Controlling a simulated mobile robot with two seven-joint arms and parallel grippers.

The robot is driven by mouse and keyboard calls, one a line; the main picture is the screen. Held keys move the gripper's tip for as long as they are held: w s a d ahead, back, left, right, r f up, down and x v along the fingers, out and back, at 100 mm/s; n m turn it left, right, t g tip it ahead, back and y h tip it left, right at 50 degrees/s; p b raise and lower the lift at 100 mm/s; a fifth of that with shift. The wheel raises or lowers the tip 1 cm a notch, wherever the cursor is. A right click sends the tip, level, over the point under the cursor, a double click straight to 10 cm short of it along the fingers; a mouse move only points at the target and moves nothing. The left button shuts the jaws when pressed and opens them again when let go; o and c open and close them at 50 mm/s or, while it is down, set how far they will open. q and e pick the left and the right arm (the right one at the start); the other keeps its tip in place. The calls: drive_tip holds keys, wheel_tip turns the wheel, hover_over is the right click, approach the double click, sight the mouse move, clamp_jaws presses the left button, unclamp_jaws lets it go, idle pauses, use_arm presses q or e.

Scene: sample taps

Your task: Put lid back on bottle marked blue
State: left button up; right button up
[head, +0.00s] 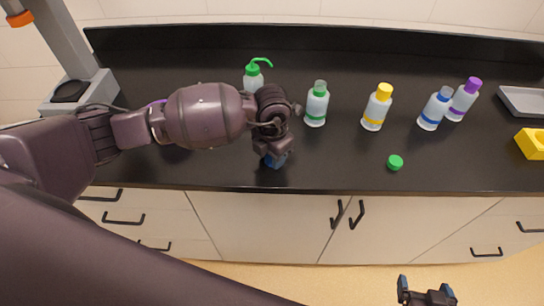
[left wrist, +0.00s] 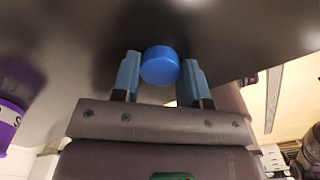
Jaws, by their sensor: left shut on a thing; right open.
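The bottle marked blue (head: 433,112) stands upright at the right of the counter, with a blue band and a bare blue-grey neck. My left gripper (head: 276,160) is shut on the blue lid. The lid (left wrist: 160,65) shows between the fingertips in the left wrist view. In the head view the lid is hard to tell from the blue fingertips. This gripper is over the counter's front part, well left of the blue-marked bottle. My right gripper (head: 426,292) is open and empty at the bottom, in front of the cabinets.
A purple-capped bottle (head: 465,99) stands close beside the blue-marked one. A yellow-capped bottle (head: 377,107), a lidless green-banded bottle (head: 316,105) and a green wash bottle (head: 253,80) stand further left. A green lid (head: 395,162) lies near the front. A yellow holder (head: 531,143) is far right.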

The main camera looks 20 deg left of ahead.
use_arm(q)
wheel_tip(320, 180, up, 20)
use_arm(e)
drive_tip(key=shift+s+f, duration=0.1)
drive_tip(key=shift+f, duration=0.25)
drive_tip(key=shift+w+r, duration=0.2)
drive_tip(key=shift+w, duration=0.25)
drive_tip(key=shift+s, duration=0.1)
idle(0.3)
